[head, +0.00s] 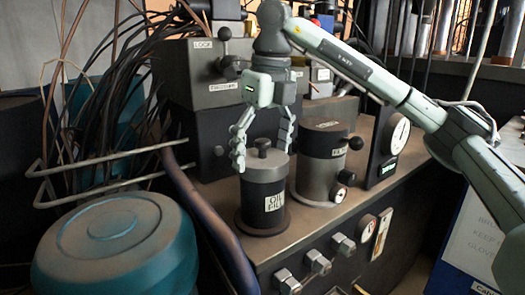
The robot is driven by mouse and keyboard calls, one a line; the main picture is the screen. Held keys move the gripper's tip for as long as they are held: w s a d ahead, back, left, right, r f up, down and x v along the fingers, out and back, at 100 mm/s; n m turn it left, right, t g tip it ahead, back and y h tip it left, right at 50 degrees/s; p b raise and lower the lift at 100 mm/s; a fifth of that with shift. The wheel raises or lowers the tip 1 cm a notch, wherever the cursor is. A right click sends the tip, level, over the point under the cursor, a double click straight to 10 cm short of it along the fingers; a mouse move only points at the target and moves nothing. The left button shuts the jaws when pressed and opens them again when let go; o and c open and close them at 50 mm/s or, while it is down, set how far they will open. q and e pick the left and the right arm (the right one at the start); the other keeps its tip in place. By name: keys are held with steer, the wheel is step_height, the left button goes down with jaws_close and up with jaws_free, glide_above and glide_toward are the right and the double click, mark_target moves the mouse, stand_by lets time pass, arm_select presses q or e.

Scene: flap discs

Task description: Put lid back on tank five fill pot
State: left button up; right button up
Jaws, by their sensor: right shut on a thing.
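A dark cylindrical pot (257,210) with a white label that seems to read "OIL FILL" stands on the machine's top ledge. A grey lid (265,165) with a dark knob is at the top of this pot. It looks level and in line with the pot; I cannot tell whether it is fully seated. My right gripper (262,149) comes down from above with its fingers on either side of the lid, shut on it. Nothing in view is marked as tank five. My left gripper is not in view.
A second grey pot (320,165) with a side knob and small gauge stands close to the right. A dial box (390,145) is beyond it. Dark boxes (210,75) and cables stand behind. A teal drum (115,245) and thick hose (205,215) are at the left.

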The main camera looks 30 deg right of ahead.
steer(key=shift+f, duration=0.5)
steer(key=o, duration=1)
step_height(320, 180, up, 6)
steer(key=p, duration=0.4)
steer(key=shift+p, duration=0.3)
